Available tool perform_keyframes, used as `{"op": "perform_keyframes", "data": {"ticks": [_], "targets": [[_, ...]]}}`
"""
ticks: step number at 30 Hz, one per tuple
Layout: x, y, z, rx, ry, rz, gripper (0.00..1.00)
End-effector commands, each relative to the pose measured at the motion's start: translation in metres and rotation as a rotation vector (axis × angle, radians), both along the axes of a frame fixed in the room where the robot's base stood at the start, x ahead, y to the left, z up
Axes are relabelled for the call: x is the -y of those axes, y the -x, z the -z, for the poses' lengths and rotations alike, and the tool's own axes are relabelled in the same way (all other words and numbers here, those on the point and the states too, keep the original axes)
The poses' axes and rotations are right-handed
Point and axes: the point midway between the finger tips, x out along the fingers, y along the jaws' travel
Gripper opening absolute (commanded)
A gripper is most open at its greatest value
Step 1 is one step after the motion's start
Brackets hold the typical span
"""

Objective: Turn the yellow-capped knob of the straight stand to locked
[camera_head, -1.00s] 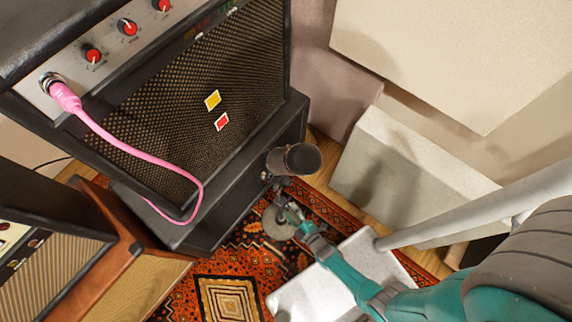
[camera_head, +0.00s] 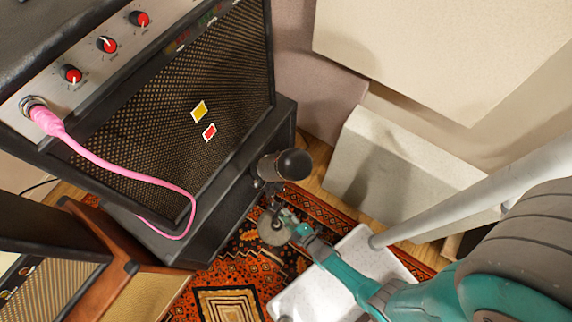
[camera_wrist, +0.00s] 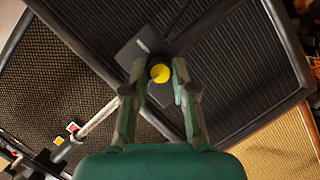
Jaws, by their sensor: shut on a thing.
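A microphone (camera_head: 285,165) with a dark rounded head sits on top of a stand in front of the big amplifier. The stand's round grey base (camera_head: 274,228) shows on the rug beneath it. The yellow-capped knob (camera_wrist: 160,73) shows in the wrist view, between my two fingertips. My gripper (camera_wrist: 159,70) is shut on it, one finger on each side. The knob's locked or unlocked marking is not readable.
A black amplifier (camera_head: 165,110) with a pink cable (camera_head: 120,172) plugged in stands close at left. A brown-sided amplifier (camera_head: 100,245) is at lower left. Pale panels (camera_head: 385,150) lean at right. A patterned rug (camera_head: 230,300) covers the floor.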

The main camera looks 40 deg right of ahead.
Motion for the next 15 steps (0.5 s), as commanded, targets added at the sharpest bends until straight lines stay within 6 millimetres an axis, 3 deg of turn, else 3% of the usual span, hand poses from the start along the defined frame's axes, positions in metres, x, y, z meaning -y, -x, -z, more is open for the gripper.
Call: {"op": "perform_keyframes", "data": {"ticks": [15], "targets": [[0.0036,-0.0011,-0.0016,-0.104,-0.32,0.004,0.0]]}}
